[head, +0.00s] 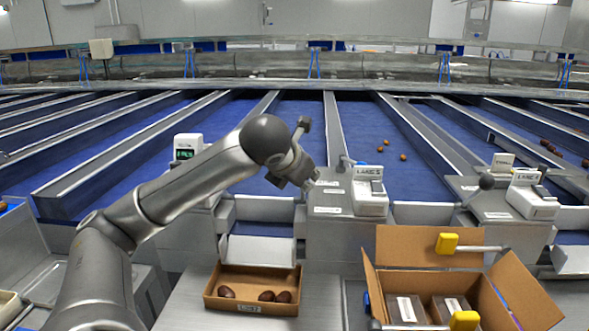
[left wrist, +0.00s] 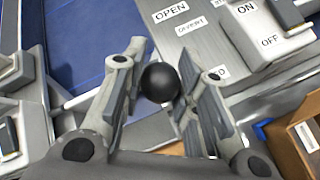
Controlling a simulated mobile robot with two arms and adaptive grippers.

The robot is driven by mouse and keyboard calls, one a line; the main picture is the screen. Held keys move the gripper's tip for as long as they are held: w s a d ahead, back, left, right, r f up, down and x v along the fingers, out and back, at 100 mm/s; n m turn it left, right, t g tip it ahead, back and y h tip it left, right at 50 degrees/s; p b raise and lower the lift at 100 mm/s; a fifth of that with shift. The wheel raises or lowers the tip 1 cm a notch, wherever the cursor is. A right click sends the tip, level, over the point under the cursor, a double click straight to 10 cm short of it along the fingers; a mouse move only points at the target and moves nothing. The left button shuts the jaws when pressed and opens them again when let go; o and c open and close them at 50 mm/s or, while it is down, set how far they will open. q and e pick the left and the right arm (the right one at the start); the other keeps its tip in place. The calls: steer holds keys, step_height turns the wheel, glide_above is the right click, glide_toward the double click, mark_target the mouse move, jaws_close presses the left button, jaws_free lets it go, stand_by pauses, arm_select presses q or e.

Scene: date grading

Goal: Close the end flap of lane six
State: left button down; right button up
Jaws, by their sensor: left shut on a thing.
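My left gripper (head: 309,177) reaches in from the left over the grey lever plate (head: 328,200) between two lanes. In the left wrist view my left gripper (left wrist: 160,85) has its two fingers on either side of a round black lever knob (left wrist: 160,82), shut on it. The plate shows labels OPEN (left wrist: 170,12) and DIVERT (left wrist: 190,27) beside the knob; another label is unreadable. The gripper hides the knob in the head view. A pale sloping metal panel (head: 258,250) is at the lane end. Whether it is the flap is unclear. My right gripper is not in view.
A white lane control box (head: 370,190) stands just right of the lever plate. A small carton with dates (head: 252,308) sits below the lane end. Another lever (head: 487,181) is further right.

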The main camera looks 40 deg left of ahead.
arm_select(q)
steer(key=shift+s+d+f, duration=0.15)
steer(key=shift+f, duration=0.05)
stand_by(0.4)
steer(key=c, duration=1.1)
jaws_free()
steer(key=shift+d, duration=0.1)
steer(key=v, duration=1.2)
steer(key=shift+r, duration=0.1)
